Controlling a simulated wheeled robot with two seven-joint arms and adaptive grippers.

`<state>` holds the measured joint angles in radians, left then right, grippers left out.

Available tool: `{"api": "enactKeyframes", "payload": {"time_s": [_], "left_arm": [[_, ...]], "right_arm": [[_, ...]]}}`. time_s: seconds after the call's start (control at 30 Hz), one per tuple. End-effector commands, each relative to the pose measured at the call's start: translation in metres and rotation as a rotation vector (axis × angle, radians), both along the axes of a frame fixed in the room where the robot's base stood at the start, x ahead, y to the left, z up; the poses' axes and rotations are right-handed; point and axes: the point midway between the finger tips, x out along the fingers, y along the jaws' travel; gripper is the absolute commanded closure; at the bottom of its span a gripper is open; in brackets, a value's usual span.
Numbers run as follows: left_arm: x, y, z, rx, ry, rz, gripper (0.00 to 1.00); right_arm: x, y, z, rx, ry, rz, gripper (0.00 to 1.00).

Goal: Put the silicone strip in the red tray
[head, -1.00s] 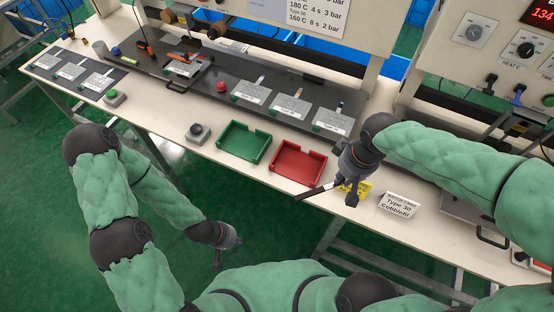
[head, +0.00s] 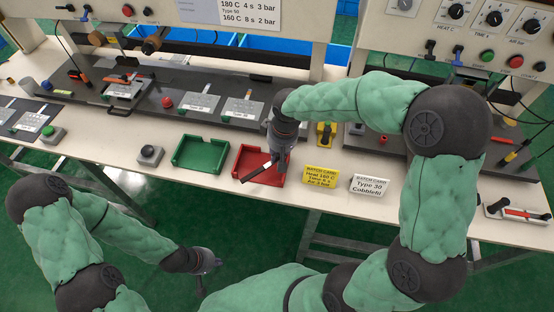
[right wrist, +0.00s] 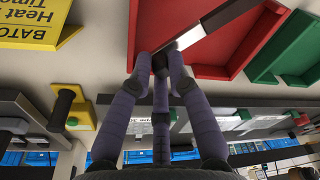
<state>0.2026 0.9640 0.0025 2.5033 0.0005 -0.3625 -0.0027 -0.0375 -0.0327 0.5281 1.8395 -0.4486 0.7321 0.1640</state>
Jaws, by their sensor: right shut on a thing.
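The silicone strip (head: 256,172) is a thin dark strip with a white part. My right gripper (head: 275,172) is shut on it and holds it tilted over the red tray (head: 248,158). In the right wrist view the strip (right wrist: 222,24) runs from the fingertips (right wrist: 161,64) across the red tray (right wrist: 226,54). The height of the strip above the tray floor is hard to tell. The gripper and forearm hide the right part of the tray in the head view. My left gripper (head: 202,282) hangs low in front of the table, and its fingers are too small to read.
The green tray (head: 200,154) stands left of the red tray. A yellow batch card (head: 321,181) and a white card (head: 369,186) stand to the right. Grey plates (head: 242,109) lie on the dark bench strip behind.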

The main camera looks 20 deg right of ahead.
Motion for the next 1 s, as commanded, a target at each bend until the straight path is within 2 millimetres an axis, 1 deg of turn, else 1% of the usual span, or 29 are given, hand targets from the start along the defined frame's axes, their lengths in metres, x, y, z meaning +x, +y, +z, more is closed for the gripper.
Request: {"api": "enactKeyframes", "payload": {"time_s": [0.13,0.23,0.33,0.57,0.7,0.73,0.77,1.0], "left_arm": [[0.000,0.000,-0.005,0.000,0.000,0.000,1.00],[0.000,0.000,-0.015,0.000,0.000,0.000,1.00],[0.000,0.000,-0.020,0.000,0.000,0.000,1.00],[0.000,0.000,-0.019,0.000,0.000,0.000,1.00],[0.000,0.000,-0.021,0.000,0.000,0.000,1.00],[0.000,0.000,-0.021,0.000,0.000,0.000,1.00],[0.000,0.000,-0.020,0.000,0.000,0.000,1.00],[0.000,0.000,-0.020,0.000,0.000,0.000,1.00]], "right_arm": [[0.008,0.002,-0.012,0.000,0.000,0.000,1.00],[0.007,0.002,-0.029,0.000,0.002,0.000,1.00],[0.008,0.001,-0.039,0.000,-0.001,0.000,1.00],[0.008,0.002,-0.039,0.000,-0.002,0.000,1.00],[0.007,0.002,-0.042,0.000,-0.001,0.000,1.00],[0.007,0.002,-0.042,0.000,-0.001,0.000,0.78],[0.007,0.002,-0.041,0.000,-0.001,0.000,0.72],[0.007,0.002,-0.041,0.000,-0.001,0.000,0.72]]}}
